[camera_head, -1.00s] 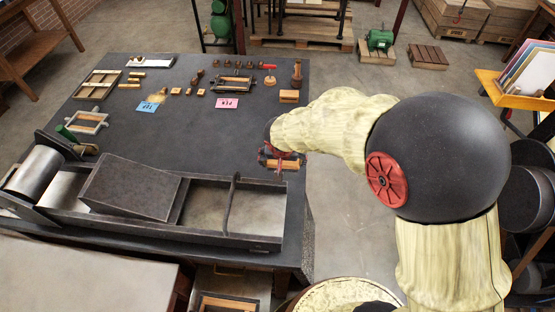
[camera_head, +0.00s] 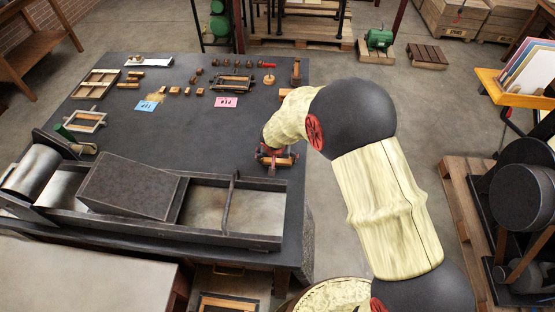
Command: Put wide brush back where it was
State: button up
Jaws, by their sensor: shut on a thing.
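My gripper (camera_head: 274,157) is at the right edge of the dark table, just above the right end of the long press bed. It is shut on a small, wide thing with wood-coloured parts, which I take to be the wide brush (camera_head: 286,161). The gripper's fingers and wrist hide much of it. I cannot tell whether it touches the table top.
The press bed (camera_head: 262,240) with its roller and dark slab fills the table's front. Blue (camera_head: 147,106) and pink (camera_head: 226,102) cards, small blocks and wooden frames (camera_head: 85,122) lie farther back. The table's middle is clear.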

jog(key=shift+f, duration=0.1)
jog(key=o, duration=1)
jog(key=shift+o, duration=0.4)
jog(key=shift+r, duration=0.25)
jog(key=p+v, duration=0.1)
jog(key=v, duration=1.1)
